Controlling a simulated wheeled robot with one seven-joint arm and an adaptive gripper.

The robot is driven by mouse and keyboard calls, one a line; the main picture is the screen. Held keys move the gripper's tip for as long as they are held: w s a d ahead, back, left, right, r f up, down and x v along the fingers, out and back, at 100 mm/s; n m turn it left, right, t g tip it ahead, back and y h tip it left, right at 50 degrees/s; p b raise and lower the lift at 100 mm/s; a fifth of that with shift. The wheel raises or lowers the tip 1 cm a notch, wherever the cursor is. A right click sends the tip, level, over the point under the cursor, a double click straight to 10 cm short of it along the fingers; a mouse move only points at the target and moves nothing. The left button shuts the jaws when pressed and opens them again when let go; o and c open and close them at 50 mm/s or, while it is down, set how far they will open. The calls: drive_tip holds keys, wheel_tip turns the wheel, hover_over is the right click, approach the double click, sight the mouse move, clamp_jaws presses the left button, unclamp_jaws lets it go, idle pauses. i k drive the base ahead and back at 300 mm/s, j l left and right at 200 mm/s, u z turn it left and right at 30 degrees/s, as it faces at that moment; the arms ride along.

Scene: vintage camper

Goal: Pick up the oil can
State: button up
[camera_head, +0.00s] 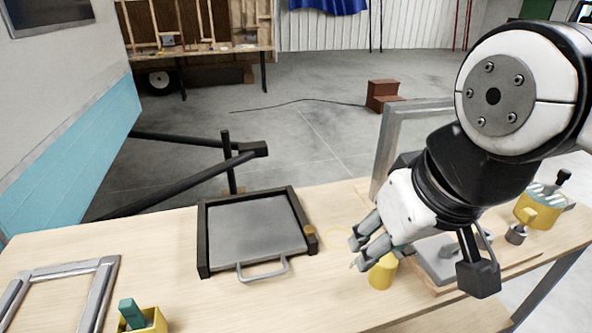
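A small yellow can (382,273) stands on the wooden workbench just below and right of my fingertips; it looks like the oil can, but its upper part is hidden behind my gripper. My gripper (357,254) reaches in from the right, and its two grey fingers point down and left with a gap between them. A thin yellow curve shows by the upper fingertip; I cannot tell whether it belongs to the can. I see nothing clearly held, and cannot tell whether a finger touches the can.
A dark-framed grey tray (255,228) with a handle lies left of my gripper. A grey metal plate (440,262) lies to the right, and a yellow-and-teal container (540,208) stands farther right. A yellow box (150,322) and grey frame (95,295) are at left. Bare bench lies in front.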

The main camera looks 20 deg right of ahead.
sight(380, 276)
drive_tip(key=u, duration=0.9)
drive_tip(key=k+l+u, duration=0.75)
drive_tip(key=l, duration=0.15)
drive_tip(key=k+l, duration=0.25)
